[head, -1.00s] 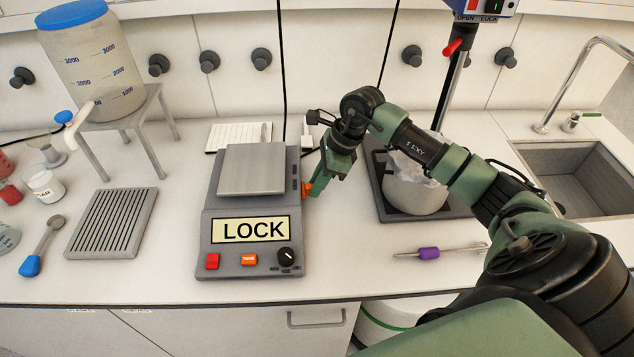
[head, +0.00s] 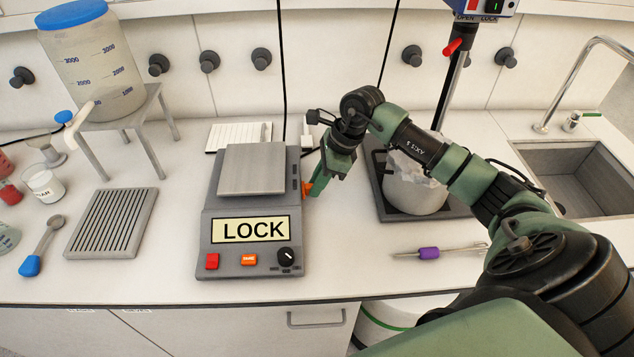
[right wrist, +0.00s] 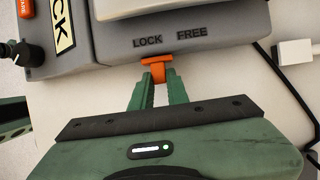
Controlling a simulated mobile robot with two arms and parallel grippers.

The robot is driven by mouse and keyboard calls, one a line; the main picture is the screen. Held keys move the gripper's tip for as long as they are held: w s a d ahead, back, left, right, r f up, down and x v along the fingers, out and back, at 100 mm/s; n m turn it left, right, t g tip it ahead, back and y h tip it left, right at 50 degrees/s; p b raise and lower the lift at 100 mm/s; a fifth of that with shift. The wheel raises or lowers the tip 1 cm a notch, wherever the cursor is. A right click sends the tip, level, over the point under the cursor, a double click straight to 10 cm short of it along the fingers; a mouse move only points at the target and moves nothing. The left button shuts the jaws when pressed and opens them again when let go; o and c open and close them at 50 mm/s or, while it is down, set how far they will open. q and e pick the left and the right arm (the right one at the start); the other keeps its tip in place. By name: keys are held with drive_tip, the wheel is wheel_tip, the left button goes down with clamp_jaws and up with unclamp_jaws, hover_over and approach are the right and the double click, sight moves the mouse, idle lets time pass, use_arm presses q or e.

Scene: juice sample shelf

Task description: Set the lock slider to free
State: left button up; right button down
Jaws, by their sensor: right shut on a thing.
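The grey scale (head: 228,265) stands on the bench, and its display (head: 250,229) reads LOCK. The orange lock slider (head: 307,187) sticks out of the scale's right side. My left gripper is not in view.
A weighing plate (head: 253,168) tops the scale. Its front has a red button (head: 212,261), an orange button (head: 249,259) and a black knob (head: 286,257). Right of my gripper a pot (head: 415,190) stands on a dark base. A white plug (right wrist: 295,53) and cable lie close by.

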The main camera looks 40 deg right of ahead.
drive_tip(key=shift+w+d+f+b, duration=0.1)
drive_tip(key=shift+w+d+b, duration=0.1)
drive_tip(key=shift+w+b, duration=0.15)
drive_tip(key=w+d+b, duration=0.2)
drive_tip(key=w, duration=0.1)
drive_tip(key=shift+r, duration=0.25)
drive_tip(key=c, duration=1.4)
unclamp_jaws()
drive_tip(key=shift+o, duration=0.2)
drive_tip(key=shift+w+f, duration=0.1)
drive_tip(key=shift+f, duration=0.05)
drive_tip(key=b+v, duration=0.1)
drive_tip(key=v, duration=0.7)
drive_tip(key=shift+b, duration=0.4)
drive_tip(key=shift+f, duration=0.1)
